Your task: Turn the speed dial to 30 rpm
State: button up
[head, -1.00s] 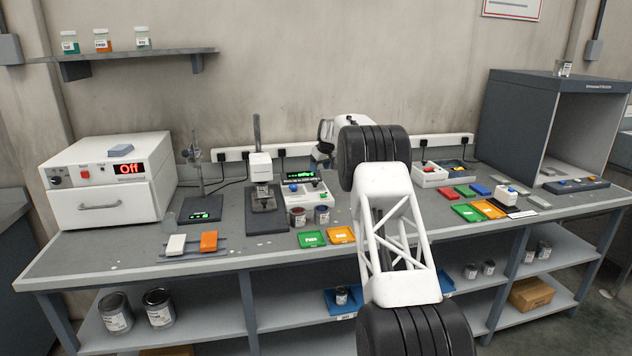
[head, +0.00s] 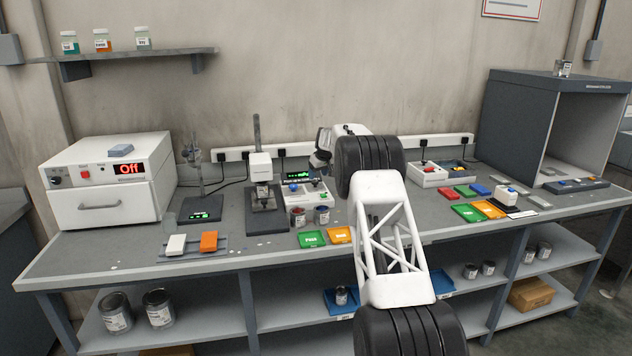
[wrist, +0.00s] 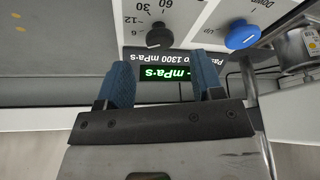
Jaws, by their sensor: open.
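The speed dial (wrist: 159,38) is a dark round knob on a pale panel, with 60, 30 and 12 printed around it. The panel appears upside down in the wrist view. I cannot tell clearly which number the dial's mark meets. My gripper (wrist: 164,78) has two blue fingertips spread apart, with nothing between them. The dial lies beyond the fingertips, apart from them, roughly in line with the gap. In the head view the white control box (head: 314,198) stands on the bench, and my gripper (head: 322,153) is above and behind it, partly hidden by my arm.
A blue Up/Down knob (wrist: 241,35) sits beside the dial. A green-lit mPa·s display (wrist: 165,73) shows between the fingers. An open metal can (wrist: 300,48) stands close by the panel. A viscometer stand (head: 262,185) is left of the box, and paint cans (head: 298,217) are in front.

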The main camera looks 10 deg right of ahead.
aim_at(316, 182)
jog(key=shift+x, duration=2.15)
jog(key=c, duration=0.9)
